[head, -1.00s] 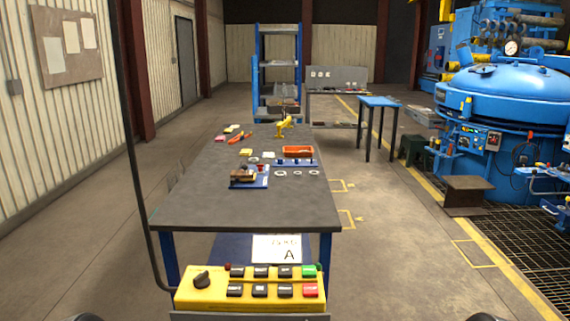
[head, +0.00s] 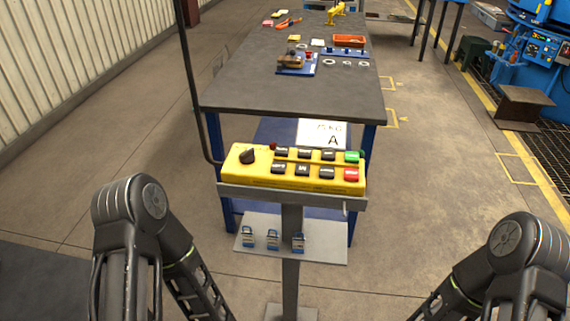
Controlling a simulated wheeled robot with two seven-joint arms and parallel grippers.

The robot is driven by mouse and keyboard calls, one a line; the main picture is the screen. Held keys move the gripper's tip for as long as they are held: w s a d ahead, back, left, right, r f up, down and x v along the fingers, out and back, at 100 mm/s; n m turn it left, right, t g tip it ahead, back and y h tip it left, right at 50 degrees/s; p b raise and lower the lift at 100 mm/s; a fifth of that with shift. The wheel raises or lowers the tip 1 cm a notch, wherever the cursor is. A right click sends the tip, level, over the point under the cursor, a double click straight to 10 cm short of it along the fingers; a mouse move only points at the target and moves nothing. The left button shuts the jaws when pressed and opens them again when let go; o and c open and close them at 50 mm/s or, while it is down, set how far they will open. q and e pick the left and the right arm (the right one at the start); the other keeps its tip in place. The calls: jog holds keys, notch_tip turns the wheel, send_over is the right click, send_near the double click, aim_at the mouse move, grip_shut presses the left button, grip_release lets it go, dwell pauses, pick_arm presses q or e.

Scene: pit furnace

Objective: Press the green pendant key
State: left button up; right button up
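The yellow pendant box (head: 238,172) rests on a grey stand in the middle of the head view. Its green key (head: 352,157) is at the right end of the upper row, above a red key (head: 351,175). Several black keys and a black rotary knob (head: 248,156) are to the left. Both my arms show at the lower left and lower right, well apart from the pendant. Their grippers are out of the picture.
A dark-topped workbench (head: 240,88) stands behind the pendant. A grey shelf (head: 325,250) with several small blue padlocks is on the stand below it. A black cable (head: 194,90) rises at the pendant's left.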

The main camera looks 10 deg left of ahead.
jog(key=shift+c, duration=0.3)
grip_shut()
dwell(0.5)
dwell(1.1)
